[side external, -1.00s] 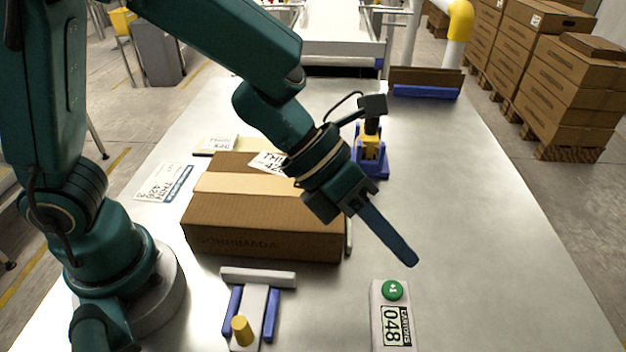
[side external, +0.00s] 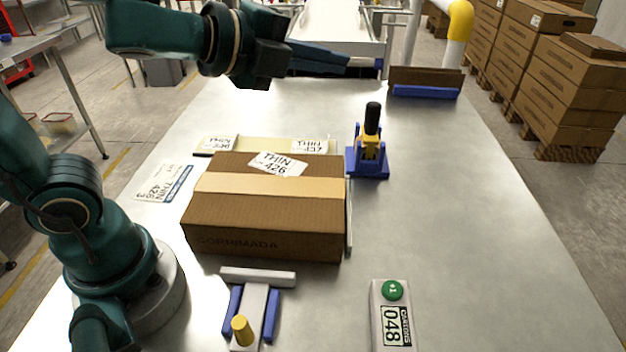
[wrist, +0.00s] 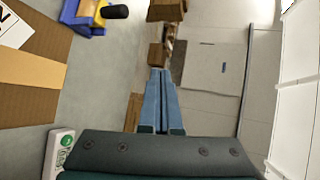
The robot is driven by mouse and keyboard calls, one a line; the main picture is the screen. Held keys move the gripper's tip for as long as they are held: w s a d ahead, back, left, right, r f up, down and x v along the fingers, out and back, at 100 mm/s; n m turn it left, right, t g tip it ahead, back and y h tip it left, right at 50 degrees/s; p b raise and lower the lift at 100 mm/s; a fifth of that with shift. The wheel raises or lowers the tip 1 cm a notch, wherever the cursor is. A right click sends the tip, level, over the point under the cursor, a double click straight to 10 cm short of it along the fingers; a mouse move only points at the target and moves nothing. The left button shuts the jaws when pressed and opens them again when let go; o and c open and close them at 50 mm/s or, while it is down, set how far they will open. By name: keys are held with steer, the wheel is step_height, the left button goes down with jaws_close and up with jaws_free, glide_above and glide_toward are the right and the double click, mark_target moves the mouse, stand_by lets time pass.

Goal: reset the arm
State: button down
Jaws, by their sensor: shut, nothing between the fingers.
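My gripper (side external: 347,66) is raised at the top of the side external view, above the far end of the table. Its long blue fingers point right and are shut together with nothing between them. They also show closed in the wrist view (wrist: 161,75). The sealed brown carton (side external: 262,226) lies on the table well below and nearer than the gripper, with a white label (side external: 277,164) on its top. The gripper touches nothing.
A blue and yellow tool holder with a black handle (side external: 372,118) stands right of the carton. A counter box with a green button (side external: 392,290) and a yellow-knobbed fixture (side external: 241,330) are in front. Carton stacks (side external: 578,95) stand on the floor at right. The table's right side is clear.

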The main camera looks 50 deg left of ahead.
steer(key=s+a+f+n+g+y, duration=0.3)
steer(key=s+a+n+y, duration=0.3)
steer(key=n, duration=0.7)
steer(key=s+d+f+n+g+h, duration=0.3)
steer(key=s+f+n+g+h, duration=0.1)
steer(key=s, duration=0.6)
step_height(320, 180, down, 2)
steer(key=n+g, duration=0.1)
steer(key=n, duration=0.2)
steer(key=shift+d+f+n, duration=0.25)
steer(key=shift+d+n, duration=0.15)
